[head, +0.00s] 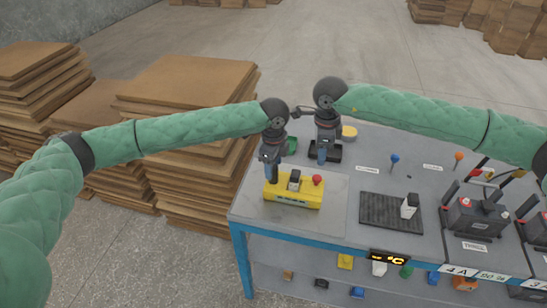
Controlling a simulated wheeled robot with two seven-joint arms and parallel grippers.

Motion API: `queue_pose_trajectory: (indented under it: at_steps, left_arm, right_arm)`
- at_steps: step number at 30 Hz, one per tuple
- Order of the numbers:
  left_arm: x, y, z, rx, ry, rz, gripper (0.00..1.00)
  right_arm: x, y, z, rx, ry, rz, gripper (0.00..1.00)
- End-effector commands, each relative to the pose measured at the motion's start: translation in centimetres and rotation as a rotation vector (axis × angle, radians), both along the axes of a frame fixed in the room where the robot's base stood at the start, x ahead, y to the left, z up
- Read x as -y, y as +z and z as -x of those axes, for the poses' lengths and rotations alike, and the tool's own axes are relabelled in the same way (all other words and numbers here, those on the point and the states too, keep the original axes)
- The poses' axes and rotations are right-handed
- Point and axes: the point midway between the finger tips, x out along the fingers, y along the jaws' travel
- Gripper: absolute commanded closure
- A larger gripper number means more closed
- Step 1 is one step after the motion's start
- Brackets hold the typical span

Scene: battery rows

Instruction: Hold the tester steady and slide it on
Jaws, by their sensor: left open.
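The tester seems to be the yellow box (290,198), with a red knob and a dark and white part on top. It stands on a light grey plate (333,200) at the left end of the table. My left gripper (272,178) points down at the tester's left end and is open; whether it touches the tester cannot be told. My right gripper (322,160) points down behind the tester, in front of or over a black tray (335,152). Its fingers are too small to judge.
A dark ribbed mat (385,212) with a white and black item (409,206) lies to the right. A dark battery unit (478,218) stands further right. Cardboard stacks (190,115) stand left of the table. The blue table edge (300,243) is close in front of the tester.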

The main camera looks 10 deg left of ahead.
Motion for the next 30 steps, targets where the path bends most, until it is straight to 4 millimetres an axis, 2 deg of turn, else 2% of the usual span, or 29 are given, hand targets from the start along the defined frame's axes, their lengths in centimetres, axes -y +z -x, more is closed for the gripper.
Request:
queue_pose_trajectory:
  at_steps: [3, 9, 20, 28, 29, 30]
  left_arm:
    - [0.0, -1.6, 0.0, 0.001, 0.000, 0.000, 0.44]
    - [0.0, -3.3, 0.0, 0.000, 0.000, 0.000, 0.44]
    - [0.0, -3.7, 0.0, 0.001, 0.000, 0.001, 0.44]
    - [0.0, -3.7, 0.0, 0.001, 0.000, 0.001, 0.95]
    - [0.0, -3.7, 0.0, 0.001, 0.000, 0.001, 1.00]
    - [0.0, -3.7, 0.0, 0.001, 0.000, 0.000, 1.00]
  right_arm:
    - [0.0, 0.0, 0.0, 0.000, 0.000, 0.000, 0.64]
    - [0.0, 0.0, 0.0, 0.000, 0.000, 0.000, 0.64]
    - [0.0, 0.0, 0.0, 0.000, 0.000, 0.000, 0.64]
    - [0.0, 0.0, 0.0, 0.000, 0.000, 0.000, 0.64]
    - [0.0, 0.0, 0.0, 0.000, 0.000, 0.000, 0.64]
    - [0.0, 0.0, 0.0, 0.000, 0.000, 0.000, 0.64]
